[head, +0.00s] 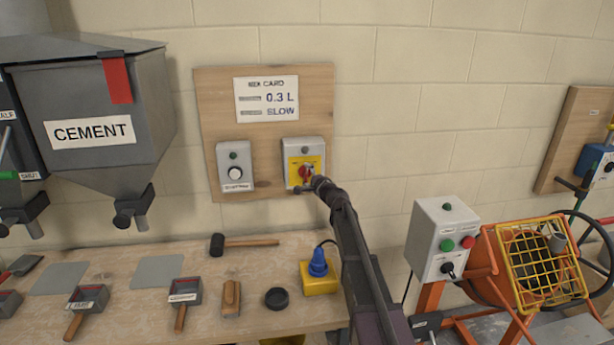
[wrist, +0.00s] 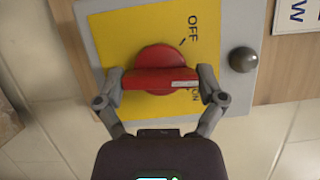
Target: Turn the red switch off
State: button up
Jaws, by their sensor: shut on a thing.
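The red switch (head: 304,173) is a round knob with a bar handle on a yellow plate in a grey box, mounted on a wooden board. In the wrist view the red switch (wrist: 160,79) has its bar lying across the picture, its white mark close to the partly hidden ON label (wrist: 193,97). The OFF label (wrist: 193,37) is clear of the bar, higher in that view. My gripper (wrist: 161,86) is shut on the bar, one finger at each end. In the head view my gripper (head: 313,184) covers the lower right of the yellow plate.
A grey box with a white knob (head: 235,173) is left of the switch, and a card (head: 266,99) hangs above. A round grey lamp (wrist: 243,60) sits beside the plate. Below is a bench with a mallet (head: 240,243) and yellow block (head: 319,278). A mixer (head: 530,265) stands right.

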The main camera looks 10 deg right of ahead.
jog(key=shift+r+n, duration=0.1)
jog(key=shift+n, duration=0.2)
jog(key=n+g+p, duration=0.1)
jog(key=n+p, duration=0.2)
jog(key=shift+r+n+g+h, duration=0.1)
jog(key=shift+n+g+h, duration=0.2)
jog(key=shift+h, duration=0.1)
jog(key=n+g+h+p, duration=0.1)
jog(key=n+p, duration=0.1)
jog(key=n, duration=0.2)
jog(key=shift+h+p, duration=0.3)
jog(key=shift+p, duration=0.05)
jog(key=o, duration=0.8)
jog(key=shift+f, duration=0.25)
